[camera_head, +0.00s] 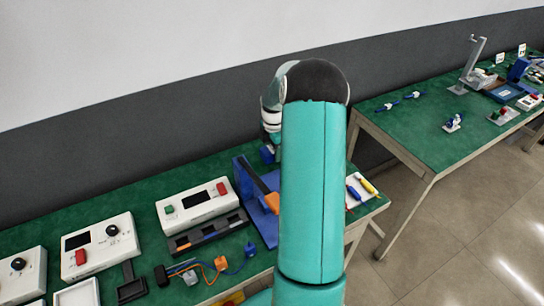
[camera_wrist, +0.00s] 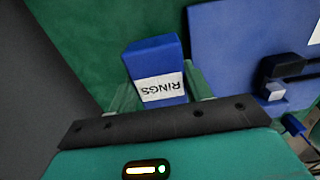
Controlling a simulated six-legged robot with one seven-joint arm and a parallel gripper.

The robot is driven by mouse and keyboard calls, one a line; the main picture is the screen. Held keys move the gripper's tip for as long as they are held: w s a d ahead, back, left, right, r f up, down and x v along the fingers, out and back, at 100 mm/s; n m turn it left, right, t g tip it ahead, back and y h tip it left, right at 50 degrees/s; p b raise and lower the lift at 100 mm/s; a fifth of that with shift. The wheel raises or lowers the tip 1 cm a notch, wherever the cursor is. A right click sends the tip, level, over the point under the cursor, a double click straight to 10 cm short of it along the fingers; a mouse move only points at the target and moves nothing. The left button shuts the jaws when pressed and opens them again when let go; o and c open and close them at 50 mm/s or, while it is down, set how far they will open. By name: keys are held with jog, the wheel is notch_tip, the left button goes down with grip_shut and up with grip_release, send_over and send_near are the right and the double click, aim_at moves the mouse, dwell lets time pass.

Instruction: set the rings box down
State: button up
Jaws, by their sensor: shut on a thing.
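The rings box (camera_wrist: 152,56) is blue with a white label that reads RINGS, upside down in the wrist view. My gripper (camera_wrist: 158,88) is shut on it, with a greenish finger on each side. The green table top (camera_wrist: 85,40) lies beyond the box; I cannot tell whether the box touches it. A small blue patch (camera_head: 267,153) shows left of the arm, perhaps the box.
A blue fixture (camera_head: 255,195) stands close by; its blue plate (camera_wrist: 235,45) fills the wrist view's right side. White control boxes (camera_head: 195,199) and loose cables (camera_head: 215,268) lie to the left. A second green table (camera_head: 430,125) stands at right. A dark wall rises behind.

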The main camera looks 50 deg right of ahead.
aim_at(273, 157)
jog(key=shift+f, duration=1.65)
jog(key=shift+f, duration=0.15)
jog(key=o, duration=0.8)
notch_tip(273, 157, up, 12)
jog(key=shift+r, duration=0.2)
